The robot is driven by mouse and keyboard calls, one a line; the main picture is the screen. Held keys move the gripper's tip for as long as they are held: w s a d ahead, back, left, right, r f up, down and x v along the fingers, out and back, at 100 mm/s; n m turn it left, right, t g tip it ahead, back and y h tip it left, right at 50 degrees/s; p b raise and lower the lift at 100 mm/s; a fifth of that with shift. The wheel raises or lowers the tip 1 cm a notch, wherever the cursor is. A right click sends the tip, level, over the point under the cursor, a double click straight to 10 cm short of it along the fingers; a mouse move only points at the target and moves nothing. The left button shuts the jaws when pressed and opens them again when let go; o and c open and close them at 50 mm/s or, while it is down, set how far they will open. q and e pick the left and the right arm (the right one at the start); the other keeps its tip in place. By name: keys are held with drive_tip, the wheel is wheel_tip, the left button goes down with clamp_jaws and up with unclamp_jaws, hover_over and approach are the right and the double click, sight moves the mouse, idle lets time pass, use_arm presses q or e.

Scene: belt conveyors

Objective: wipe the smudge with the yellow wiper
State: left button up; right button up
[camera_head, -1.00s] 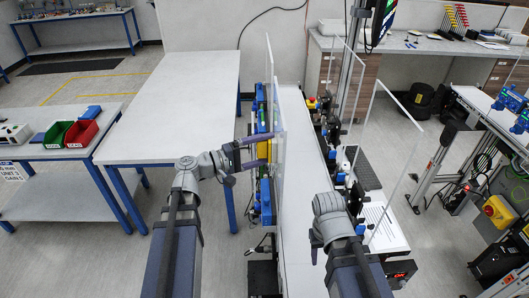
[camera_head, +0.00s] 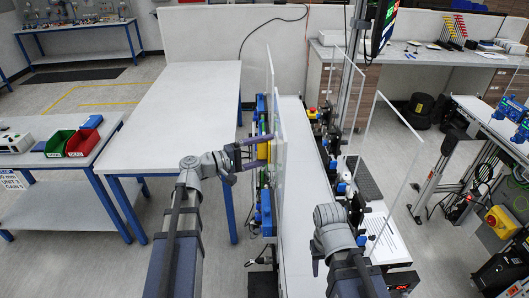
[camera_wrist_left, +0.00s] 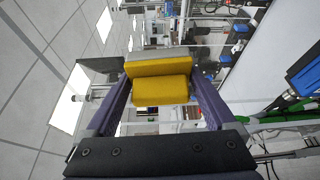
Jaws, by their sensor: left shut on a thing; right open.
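My left gripper (camera_head: 259,153) is shut on the yellow wiper (camera_head: 263,150) and holds it at the left face of an upright clear panel (camera_head: 278,150). In the left wrist view the yellow wiper (camera_wrist_left: 160,80) sits between the two purple fingers of the left gripper (camera_wrist_left: 160,92). It looks close to the panel; I cannot tell whether it touches. I cannot make out the smudge in either view. My right gripper (camera_head: 318,262) hangs at the right side of the panel, mostly hidden by its own wrist; no object shows in it.
A bare white table (camera_head: 180,110) stands left of the panel. A side bench holds a green bin (camera_head: 58,138) and a red bin (camera_head: 83,143). A white conveyor surface (camera_head: 295,200) runs right of the panel, with blue and black fittings and another clear panel beyond.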

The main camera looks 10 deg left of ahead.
use_arm(q)
drive_tip(key=shift+w+a, duration=0.2)
drive_tip(key=shift+w, duration=0.6)
drive_tip(key=shift+w+a, duration=0.15)
drive_tip(key=shift+w, duration=0.6)
drive_tip(key=shift+r, duration=0.15)
drive_tip(key=shift+s+d+r+p, duration=0.15)
drive_tip(key=shift+s+d+p, duration=0.1)
drive_tip(key=shift+s, duration=0.7)
drive_tip(key=shift+s+d+r+p, duration=0.1)
drive_tip(key=shift+s+d+p, duration=0.1)
drive_tip(key=shift+s, duration=0.75)
drive_tip(key=shift+s+d, duration=0.35)
drive_tip(key=shift+s, duration=0.55)
drive_tip(key=shift+s+d, duration=0.3)
drive_tip(key=shift+s, duration=0.6)
